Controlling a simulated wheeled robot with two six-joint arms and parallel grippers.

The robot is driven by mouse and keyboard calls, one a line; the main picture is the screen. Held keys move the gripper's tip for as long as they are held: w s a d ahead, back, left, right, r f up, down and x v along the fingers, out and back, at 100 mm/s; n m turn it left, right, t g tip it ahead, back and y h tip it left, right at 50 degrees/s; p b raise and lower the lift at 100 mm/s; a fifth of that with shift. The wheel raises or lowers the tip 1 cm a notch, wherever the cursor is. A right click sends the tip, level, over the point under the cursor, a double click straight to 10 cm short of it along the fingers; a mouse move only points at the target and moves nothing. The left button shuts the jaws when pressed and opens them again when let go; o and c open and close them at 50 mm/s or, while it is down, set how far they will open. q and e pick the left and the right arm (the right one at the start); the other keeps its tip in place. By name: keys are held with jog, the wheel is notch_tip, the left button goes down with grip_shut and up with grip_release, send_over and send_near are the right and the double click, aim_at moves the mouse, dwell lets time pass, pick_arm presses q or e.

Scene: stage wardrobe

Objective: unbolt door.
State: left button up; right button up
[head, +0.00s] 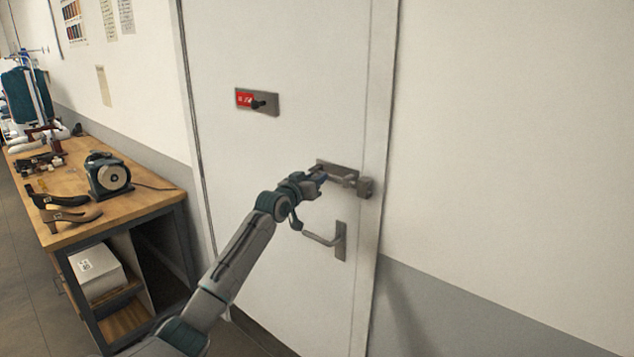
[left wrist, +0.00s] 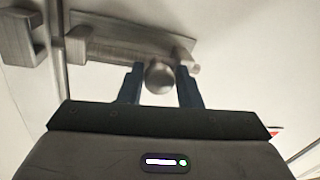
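The white door (head: 290,60) looks closed in its frame. A metal slide bolt (head: 340,168) is mounted on it above the lever handle (head: 324,239), with a keeper (head: 365,187) on the frame to its right. In the left wrist view the bolt (left wrist: 120,50) has a round knob (left wrist: 158,77), and the keeper (left wrist: 18,38) is at upper left. My left gripper (head: 318,181) is at the bolt. Its fingers (left wrist: 160,88) stand open on either side of the knob, with small gaps. My right gripper is out of view.
A red-marked plate with a dark knob (head: 258,102) is higher on the door. A wooden workbench (head: 140,205) with shoes and a grinder-like machine (head: 108,176) stands left of the door. The wall right of the door is bare.

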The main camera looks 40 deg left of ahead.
pick_arm(q)
jog(key=shift+o, duration=1.3)
jog(key=shift+a, duration=0.25)
jog(key=shift+f, duration=0.1)
jog(key=s+b, duration=0.4)
jog(key=s, duration=0.6)
jog(key=shift+s+d+b, duration=0.35)
jog(key=shift+s+d, duration=0.05)
